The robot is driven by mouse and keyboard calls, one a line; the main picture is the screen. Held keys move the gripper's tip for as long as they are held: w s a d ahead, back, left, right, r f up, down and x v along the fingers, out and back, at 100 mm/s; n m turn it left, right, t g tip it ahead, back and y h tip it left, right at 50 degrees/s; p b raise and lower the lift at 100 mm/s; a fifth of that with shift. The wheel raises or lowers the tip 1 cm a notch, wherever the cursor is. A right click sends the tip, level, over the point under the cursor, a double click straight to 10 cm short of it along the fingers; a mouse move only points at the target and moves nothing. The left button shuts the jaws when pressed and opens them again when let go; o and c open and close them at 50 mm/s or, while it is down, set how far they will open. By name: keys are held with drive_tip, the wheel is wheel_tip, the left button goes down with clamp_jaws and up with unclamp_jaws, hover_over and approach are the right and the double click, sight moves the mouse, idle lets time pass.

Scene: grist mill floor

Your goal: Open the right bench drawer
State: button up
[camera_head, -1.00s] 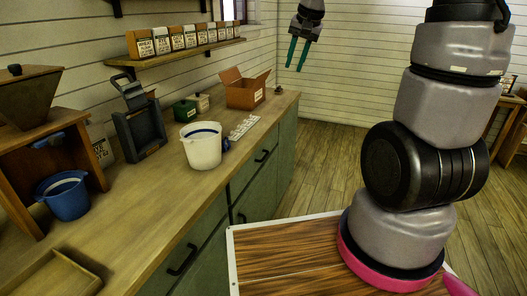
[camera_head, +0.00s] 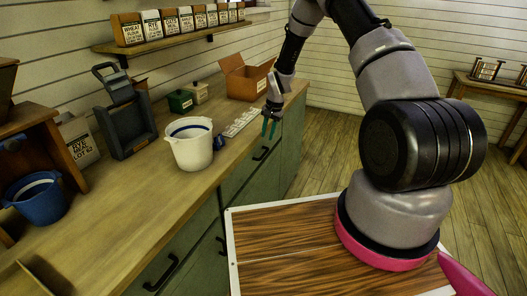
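The green bench has a right drawer (camera_head: 241,176) in its front at the far right, under the wooden top. Its black handle (camera_head: 261,153) shows, and the drawer looks shut, flush with the bench front. My gripper (camera_head: 269,129) hangs with its teal fingers pointing down, close to the bench's front edge and a little above the handle in the picture. The fingers are apart with a narrow gap and nothing shows between them. Whether they touch the bench or handle cannot be told. Another black handle (camera_head: 162,273) is on the nearer left part of the bench front.
On the bench top stand a white bucket (camera_head: 192,146), a blue bucket (camera_head: 38,199), a dark scale-like device (camera_head: 128,126), a green box (camera_head: 180,101) and an open cardboard box (camera_head: 246,82). A shelf (camera_head: 170,45) holds several labelled bags. The floor (camera_head: 325,150) right of the bench is clear.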

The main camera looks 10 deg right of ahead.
sight(263, 156)
drive_tip(key=f, duration=0.3)
drive_tip(key=w+a+f, duration=0.1)
drive_tip(key=f, duration=0.6)
drive_tip(key=shift+w+a+f, duration=0.15)
drive_tip(key=shift+a+f, duration=0.1)
drive_tip(key=shift+a, duration=0.05)
clamp_jaws()
idle(1.0)
